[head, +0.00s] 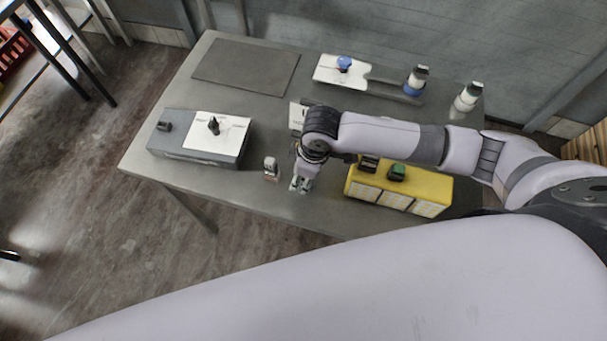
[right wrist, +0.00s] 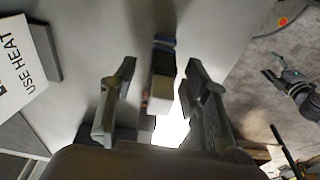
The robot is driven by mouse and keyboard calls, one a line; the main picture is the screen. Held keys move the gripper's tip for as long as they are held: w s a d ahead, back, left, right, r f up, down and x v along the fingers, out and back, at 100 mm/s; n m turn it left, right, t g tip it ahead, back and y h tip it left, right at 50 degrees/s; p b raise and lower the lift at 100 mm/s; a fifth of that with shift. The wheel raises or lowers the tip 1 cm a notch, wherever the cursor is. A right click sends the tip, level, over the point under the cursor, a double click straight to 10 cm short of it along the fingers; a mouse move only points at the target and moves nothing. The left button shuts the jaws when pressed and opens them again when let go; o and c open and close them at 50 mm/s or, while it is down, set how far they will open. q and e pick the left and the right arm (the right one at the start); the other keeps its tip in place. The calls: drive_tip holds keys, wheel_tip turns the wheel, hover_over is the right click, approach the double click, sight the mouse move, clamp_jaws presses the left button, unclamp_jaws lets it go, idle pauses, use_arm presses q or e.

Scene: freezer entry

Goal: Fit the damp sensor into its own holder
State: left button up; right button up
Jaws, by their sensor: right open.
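My right gripper (head: 301,182) points down at the table's front edge, left of the yellow block. In the right wrist view, its two fingers (right wrist: 160,92) are open on either side of a small block with a pale face and dark blue end (right wrist: 162,78). Gaps show between the block and both fingers. In the head view a small white-and-red upright piece (head: 270,167) stands just left of the gripper. I cannot tell which piece is the damp sensor. The yellow block (head: 436,190) with white front labels carries dark and green-topped pieces (head: 397,172). My left gripper is not recognisable.
A grey box (head: 200,153) with a white panel and black knob stands at the left. A dark mat (head: 246,68) lies behind. A white board with a blue knob (head: 343,64) and two bottle-like items (head: 467,97) stand at the back.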

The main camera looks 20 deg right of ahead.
wheel_tip(320, 180, up, 11)
drive_tip(key=s+d, duration=0.1)
drive_tip(key=shift+d, duration=0.15)
idle(0.5)
